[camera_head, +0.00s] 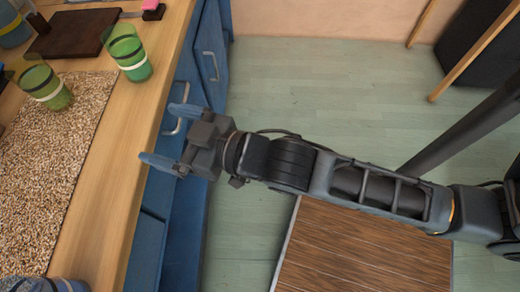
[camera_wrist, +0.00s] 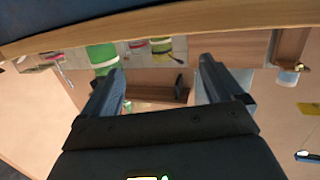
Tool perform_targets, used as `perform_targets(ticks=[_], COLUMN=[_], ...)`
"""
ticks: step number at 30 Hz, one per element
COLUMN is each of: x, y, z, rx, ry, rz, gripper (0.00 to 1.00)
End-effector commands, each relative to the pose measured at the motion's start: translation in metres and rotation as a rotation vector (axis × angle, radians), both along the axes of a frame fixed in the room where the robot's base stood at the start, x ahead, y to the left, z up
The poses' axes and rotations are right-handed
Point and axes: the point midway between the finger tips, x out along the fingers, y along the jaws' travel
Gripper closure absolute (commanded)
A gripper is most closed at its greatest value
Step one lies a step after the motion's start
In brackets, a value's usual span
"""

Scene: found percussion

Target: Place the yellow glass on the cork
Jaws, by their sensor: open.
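A yellow-green glass with a pale band (camera_head: 46,87) is on the counter at the left in the head view. Its base appears to stand on the far part of a speckled tan, cork-like mat (camera_head: 75,140). A greener banded glass (camera_head: 128,52) stands beyond the mat on bare wood. My gripper (camera_head: 158,133) is open and empty, beside the counter's front edge, apart from both glasses. In the wrist view my gripper (camera_wrist: 160,68) has its fingers spread with nothing between them. A green glass (camera_wrist: 101,54) and a yellowish one (camera_wrist: 160,45) show beyond the fingers.
A dark brown board (camera_head: 75,33) lies behind the glasses, near a pink block (camera_head: 153,9). A blue container (camera_head: 13,25) is at the far left, and a bluish object (camera_head: 45,285) is at the near counter end. Blue cabinets (camera_head: 205,55) with handles are below the counter.

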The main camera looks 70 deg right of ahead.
Motion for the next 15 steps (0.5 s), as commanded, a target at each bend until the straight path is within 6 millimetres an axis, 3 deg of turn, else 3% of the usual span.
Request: perform_targets(ticks=[1,6,12,15], x=[-0.025,-0.096,-0.171,-0.199], y=[-0.002,-0.006,-0.011,-0.013], z=[-0.008,-0.016,-0.007,0.001], rx=[-0.001,0.006,0.014,0.018], ry=[0.024,0.071,0.119,0.136], rz=[0.005,0.019,0.013,0.005], gripper=[0.06,0.06,0.06,0.06])
